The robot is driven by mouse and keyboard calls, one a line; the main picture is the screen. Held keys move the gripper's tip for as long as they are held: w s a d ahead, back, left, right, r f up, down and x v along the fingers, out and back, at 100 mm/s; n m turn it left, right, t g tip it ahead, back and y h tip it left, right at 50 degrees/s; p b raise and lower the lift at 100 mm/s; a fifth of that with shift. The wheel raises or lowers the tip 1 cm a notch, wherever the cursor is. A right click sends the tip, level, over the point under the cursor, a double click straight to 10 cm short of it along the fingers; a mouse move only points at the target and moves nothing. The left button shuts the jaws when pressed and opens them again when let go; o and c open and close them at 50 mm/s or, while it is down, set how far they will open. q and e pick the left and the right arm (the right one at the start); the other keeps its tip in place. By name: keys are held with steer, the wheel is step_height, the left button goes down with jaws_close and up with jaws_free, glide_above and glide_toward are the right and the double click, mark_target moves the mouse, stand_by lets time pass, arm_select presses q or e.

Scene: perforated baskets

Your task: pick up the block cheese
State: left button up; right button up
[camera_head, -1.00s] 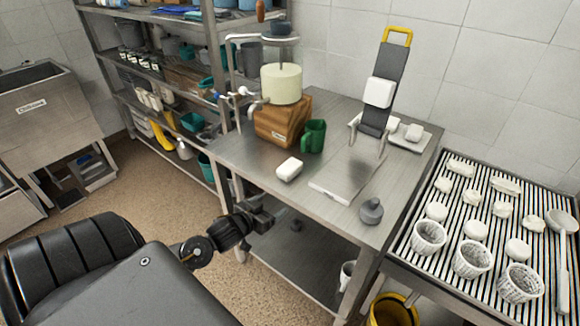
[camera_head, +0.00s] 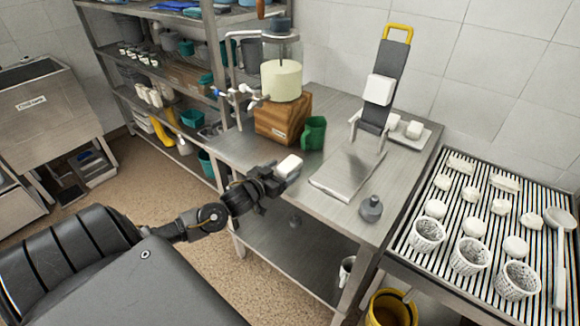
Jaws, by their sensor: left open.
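The block cheese, a small white block (camera_head: 289,166), sits near the front edge of the steel table (camera_head: 336,215), left of a flat metal plate. My left gripper (camera_head: 277,175) is at the table's front edge, right beside the block on its left, near side. Its jaws are open and partly overlap the block in the picture. I cannot tell whether a finger touches the block. My right gripper is not in view.
A green mug (camera_head: 314,133) and a wooden box (camera_head: 283,119) stand behind the block. The metal plate (camera_head: 347,174) and a grey weight (camera_head: 371,209) lie to the right. A striped draining table (camera_head: 408,262) with perforated baskets is further right.

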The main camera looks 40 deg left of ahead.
mark_target(290, 162)
arm_select(q)
steer(key=shift+w+a+f+p, duration=0.1)
steer(key=shift+w+f+p, duration=0.1)
steer(key=shift+w, duration=0.65)
steer(key=shift+w+a+f+p, duration=0.15)
steer(key=shift+w+f+p, duration=0.1)
steer(key=shift+w, duration=0.6)
steer(key=shift+w+a+f+p, duration=0.1)
steer(key=shift+w+f+p, duration=0.1)
steer(key=shift+w, duration=0.65)
steer(key=shift+r, duration=0.1)
steer(key=shift+c, duration=0.2)
steer(key=c, duration=1.2)
steer(key=shift+o, duration=0.2)
steer(key=shift+r, duration=0.6)
steer(key=s+d+r+b, duration=0.3)
steer(key=s+d+r, duration=0.3)
steer(key=d+r, duration=0.6)
steer(key=shift+s+d, duration=0.15)
steer(key=shift+d, duration=0.1)
